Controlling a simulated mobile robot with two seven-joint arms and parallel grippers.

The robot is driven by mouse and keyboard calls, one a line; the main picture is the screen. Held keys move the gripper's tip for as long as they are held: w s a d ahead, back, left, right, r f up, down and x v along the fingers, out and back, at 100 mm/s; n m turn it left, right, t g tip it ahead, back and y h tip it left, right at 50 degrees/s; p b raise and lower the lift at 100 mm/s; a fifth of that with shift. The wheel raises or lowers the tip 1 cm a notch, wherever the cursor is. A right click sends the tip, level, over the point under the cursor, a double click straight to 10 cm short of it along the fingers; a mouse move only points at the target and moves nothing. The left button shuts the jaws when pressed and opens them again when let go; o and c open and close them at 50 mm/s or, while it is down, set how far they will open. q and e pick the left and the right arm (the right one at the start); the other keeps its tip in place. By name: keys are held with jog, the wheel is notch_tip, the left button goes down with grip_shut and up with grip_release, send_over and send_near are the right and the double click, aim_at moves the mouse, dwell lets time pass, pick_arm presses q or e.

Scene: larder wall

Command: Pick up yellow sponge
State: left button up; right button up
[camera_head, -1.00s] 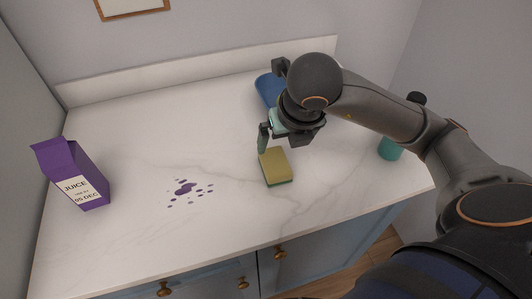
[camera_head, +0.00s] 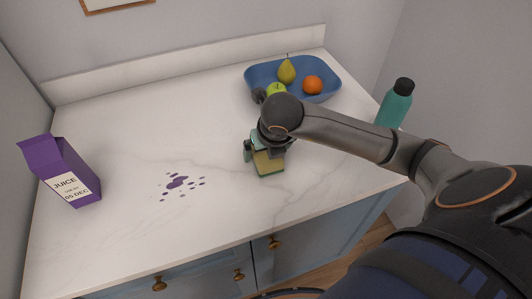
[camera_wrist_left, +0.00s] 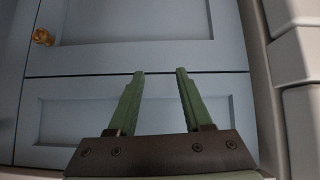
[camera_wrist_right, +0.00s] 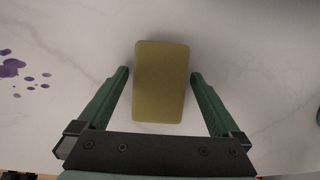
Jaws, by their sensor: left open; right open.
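The yellow sponge (camera_head: 268,164) with a green underside lies on the white marble counter, partly hidden by my right gripper in the head view. In the right wrist view the sponge (camera_wrist_right: 161,82) lies between the two green fingers, with a gap on each side. My right gripper (camera_wrist_right: 160,78) is open above it, one finger to each side; I cannot tell how high the fingertips are. My left gripper (camera_wrist_left: 160,72) is open and empty in front of the blue cabinet doors, and is not in the head view.
A purple juice carton (camera_head: 68,177) stands at the left. Purple spill drops (camera_head: 178,183) lie on the counter between carton and sponge. A blue tray (camera_head: 322,68) with a pear, apple and orange is behind my right arm. A teal bottle (camera_head: 394,108) stands at the right.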

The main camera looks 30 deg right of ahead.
jog(key=shift+f+b, duration=0.2)
jog(key=shift+b, duration=0.2)
dwell(0.4)
jog(key=c, duration=1.2)
